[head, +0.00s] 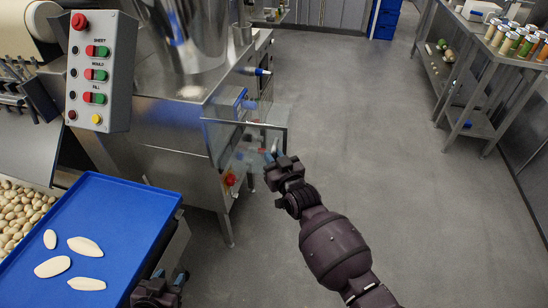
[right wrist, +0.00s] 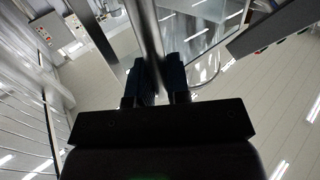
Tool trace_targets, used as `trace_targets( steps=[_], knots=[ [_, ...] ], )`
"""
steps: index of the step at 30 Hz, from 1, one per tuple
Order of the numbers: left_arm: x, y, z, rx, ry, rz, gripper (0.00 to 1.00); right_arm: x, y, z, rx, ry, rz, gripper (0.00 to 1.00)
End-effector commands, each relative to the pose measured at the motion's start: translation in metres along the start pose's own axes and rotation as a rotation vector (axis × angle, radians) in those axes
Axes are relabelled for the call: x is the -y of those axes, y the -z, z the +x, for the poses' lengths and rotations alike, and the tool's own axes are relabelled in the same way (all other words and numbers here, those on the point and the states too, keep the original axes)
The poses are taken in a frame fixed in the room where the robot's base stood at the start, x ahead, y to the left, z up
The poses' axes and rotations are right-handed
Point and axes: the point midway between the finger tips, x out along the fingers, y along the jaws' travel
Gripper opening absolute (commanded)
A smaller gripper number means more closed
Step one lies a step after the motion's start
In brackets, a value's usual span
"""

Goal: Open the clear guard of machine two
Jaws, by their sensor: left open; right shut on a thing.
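Machine two is the steel machine (head: 175,115) at the centre left. Its clear guard (head: 245,138) is a see-through panel with a thin rim, standing out from the machine's right side at an angle. My right gripper (head: 271,156) is at the guard's outer lower edge. In the right wrist view its two dark blue fingers (right wrist: 160,78) close on a narrow metal bar (right wrist: 147,30), which seems to be the guard's handle. My left gripper (head: 170,277) is open and low in the head view, just right of the blue tray, touching nothing that I can see.
A blue tray (head: 150,200) with several pale dough pieces is at the lower left. A control box (head: 102,70) with coloured buttons hangs above it. A red button (head: 230,179) sits below the guard. The grey floor (head: 350,110) is clear up to the shelf table (head: 478,55) with jars.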

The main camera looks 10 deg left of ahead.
Motion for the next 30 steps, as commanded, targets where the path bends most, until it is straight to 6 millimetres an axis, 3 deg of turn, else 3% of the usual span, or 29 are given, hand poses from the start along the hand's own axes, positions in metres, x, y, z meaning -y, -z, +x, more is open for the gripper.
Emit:
trace_targets(
  steps=[12,13,18,30],
  knots=[
    [-0.0002,0.0021,0.0007,-0.003,-0.001,0.0,0.43,0.0025,0.0078,0.0026,-0.015,0.004,-0.007,0.0],
    [-0.0003,0.0023,0.0008,-0.004,-0.001,0.001,0.43,0.0024,0.0079,0.0027,-0.015,0.004,-0.007,0.18],
    [-0.0004,0.0033,0.0013,-0.006,-0.001,0.001,0.43,0.0019,0.0082,0.0026,-0.016,0.003,-0.005,0.41],
    [-0.0004,0.004,0.0014,-0.007,-0.001,0.001,0.43,0.0001,0.0076,-0.0003,-0.017,0.0,-0.003,0.41]
  ],
)
